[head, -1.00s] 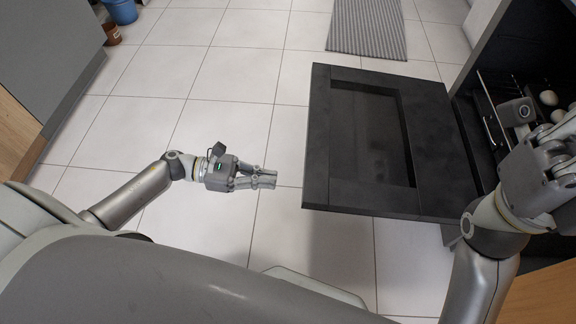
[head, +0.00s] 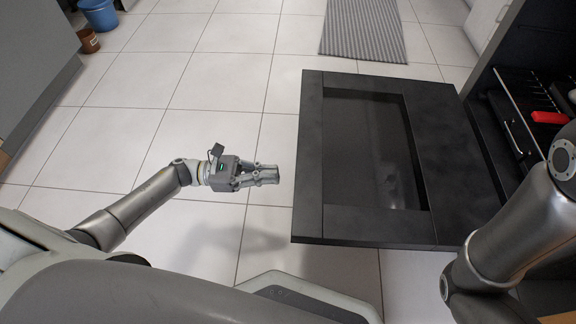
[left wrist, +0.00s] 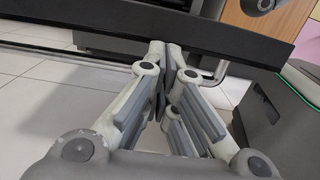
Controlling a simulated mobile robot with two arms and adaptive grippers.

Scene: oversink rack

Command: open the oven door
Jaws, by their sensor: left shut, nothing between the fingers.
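The black oven door (head: 460,150) is swung down and lies open, roughly flat, with its dark recessed panel facing up. Its edge also crosses the left wrist view (left wrist: 200,38) as a dark bar just beyond the fingertips. My left gripper (head: 277,174) is shut and empty, a little to the left of the door's outer edge; its fingers meet in the left wrist view (left wrist: 162,75). My right arm comes in at the right of the head view, over the door's near right corner. Its gripper is outside the picture.
The open oven cavity at the right holds a rack (head: 515,120) and a red object (head: 549,117). A grey striped mat (head: 362,28) lies on the tiled floor beyond the door. A blue bucket (head: 98,14) and brown pot (head: 88,41) stand far left. Floor left of the door is clear.

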